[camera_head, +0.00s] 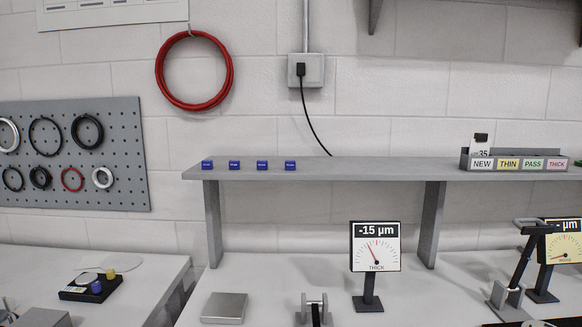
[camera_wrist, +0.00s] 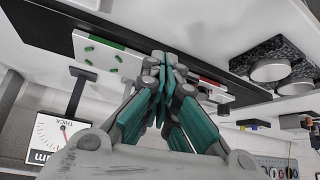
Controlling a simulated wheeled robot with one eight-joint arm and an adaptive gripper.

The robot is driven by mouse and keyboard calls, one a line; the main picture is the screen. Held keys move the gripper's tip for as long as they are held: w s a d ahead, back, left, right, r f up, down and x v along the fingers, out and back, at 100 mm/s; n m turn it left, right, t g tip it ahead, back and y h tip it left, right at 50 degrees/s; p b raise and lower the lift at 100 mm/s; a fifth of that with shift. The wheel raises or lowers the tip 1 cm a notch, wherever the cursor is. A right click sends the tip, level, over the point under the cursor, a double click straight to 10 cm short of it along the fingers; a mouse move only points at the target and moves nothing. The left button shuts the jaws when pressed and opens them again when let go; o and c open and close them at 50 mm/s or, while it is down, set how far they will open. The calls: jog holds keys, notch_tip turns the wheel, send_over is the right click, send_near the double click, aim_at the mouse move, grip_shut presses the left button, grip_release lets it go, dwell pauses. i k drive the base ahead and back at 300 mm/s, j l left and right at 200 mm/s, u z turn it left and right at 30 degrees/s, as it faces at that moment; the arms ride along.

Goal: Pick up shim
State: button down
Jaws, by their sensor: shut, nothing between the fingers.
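I cannot pick out a shim with certainty in either view. My gripper (camera_wrist: 166,66) shows in the wrist view, with its teal-padded fingers drawn together and nothing seen between them. Its tips lie in front of a dark strip (camera_wrist: 48,26) that carries a white panel with green marks (camera_wrist: 98,53) and a panel with red marks (camera_wrist: 215,88). Whether the tips touch these cannot be told. I do not make out my gripper in the head view.
In the head view, a dial gauge (camera_head: 375,247) reads -15 µm on the bench below a grey shelf (camera_head: 340,170). Small blue blocks (camera_head: 234,165) and a labelled rack (camera_head: 515,160) stand on the shelf. A flat metal block (camera_head: 224,307) lies on the bench. Round metal pieces (camera_wrist: 270,69) show in the wrist view.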

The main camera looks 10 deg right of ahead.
aim_at(261, 165)
jog(key=j, duration=0.25)
jog(key=i+j+u, duration=0.15)
jog(key=j, duration=0.15)
jog(key=i+j+z, duration=0.1)
jog(key=j+z, duration=0.25)
jog(key=i+j+z, duration=0.1)
jog(key=j+z, duration=0.2)
jog(key=j, duration=0.15)
